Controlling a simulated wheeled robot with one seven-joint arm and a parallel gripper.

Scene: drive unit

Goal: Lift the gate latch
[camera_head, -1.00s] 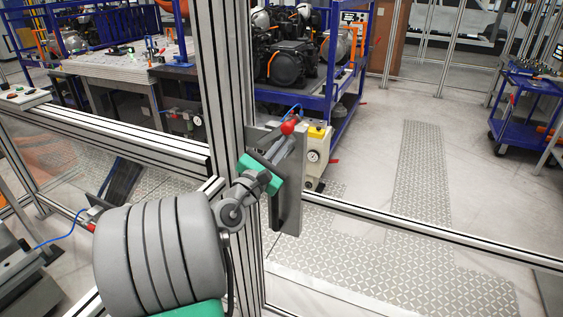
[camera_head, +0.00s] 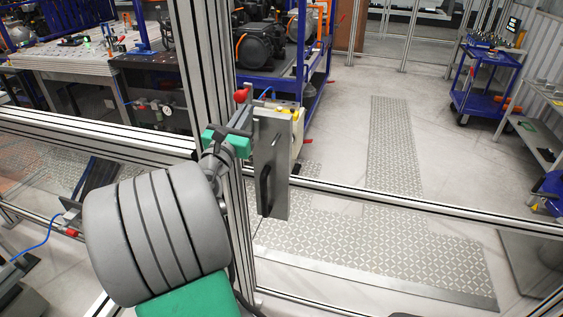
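The gate latch shows as a grey metal plate (camera_head: 274,165) with a black pull handle (camera_head: 264,189), mounted at the right side of the tall aluminium post. A red knob (camera_head: 241,95) shows at the upper left of the plate, in front of the post. My gripper (camera_head: 238,126), at the end of my grey arm with its green wrist part, is just below the red knob and left of the plate's top. The fingers are small and partly hidden by my wrist, so I cannot tell whether they are open or touch the latch.
The aluminium post (camera_head: 200,60) and a horizontal rail (camera_head: 420,207) frame the gate. Behind stand a blue rack (camera_head: 300,75) with machines and a workbench (camera_head: 75,62) at left. A blue cart (camera_head: 487,85) stands at right. Tread-plate floor (camera_head: 390,150) is clear.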

